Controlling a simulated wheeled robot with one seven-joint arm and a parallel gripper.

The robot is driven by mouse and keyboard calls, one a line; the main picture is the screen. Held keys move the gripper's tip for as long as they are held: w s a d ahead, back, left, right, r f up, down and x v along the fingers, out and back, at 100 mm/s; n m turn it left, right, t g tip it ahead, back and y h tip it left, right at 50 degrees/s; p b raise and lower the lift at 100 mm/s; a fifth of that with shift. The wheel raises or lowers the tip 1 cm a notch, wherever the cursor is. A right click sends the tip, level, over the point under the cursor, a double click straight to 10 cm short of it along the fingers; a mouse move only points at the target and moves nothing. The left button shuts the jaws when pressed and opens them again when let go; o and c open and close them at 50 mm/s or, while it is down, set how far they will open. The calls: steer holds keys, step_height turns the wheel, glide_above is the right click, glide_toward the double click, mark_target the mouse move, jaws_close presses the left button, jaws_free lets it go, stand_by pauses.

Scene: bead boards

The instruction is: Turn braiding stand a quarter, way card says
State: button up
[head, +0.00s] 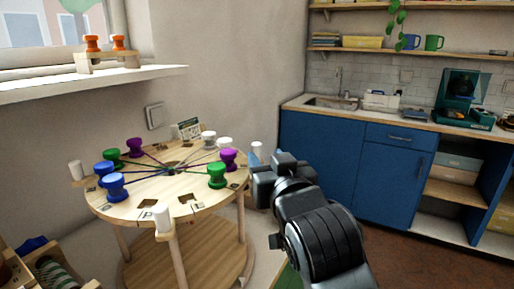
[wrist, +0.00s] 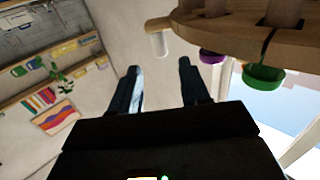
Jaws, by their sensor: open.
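The braiding stand has a round wooden top (head: 130,205) on legs. Purple, green, blue and white bobbins sit around it, their dark threads meeting at the centre. White pegs stick out at the rim, one at the front (head: 162,220) and one at the left (head: 76,170). A small card (head: 187,128) stands at the back of the top; its print is too small to read. My gripper (head: 262,174) is open and empty just right of the top. In the wrist view a white peg (wrist: 160,42) shows beyond and between my fingertips (wrist: 160,72), apart from them.
Blue cabinets (head: 322,155) with a sink and counter stand behind at the right. A window ledge (head: 95,82) with orange bobbins on a wooden rack is at the upper left. A striped roll (head: 62,278) lies at the lower left. Brown floor at the lower right is clear.

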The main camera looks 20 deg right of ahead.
mark_target(258, 147)
steer(key=shift+w+d+p, duration=0.2)
steer(key=shift+w, duration=1.1)
steer(key=shift+w+d+p, duration=0.25)
steer(key=shift+w, duration=1)
steer(key=shift+w+d+p, duration=0.2)
steer(key=shift+w, duration=1.1)
steer(key=shift+c, duration=0.4)
jaws_close()
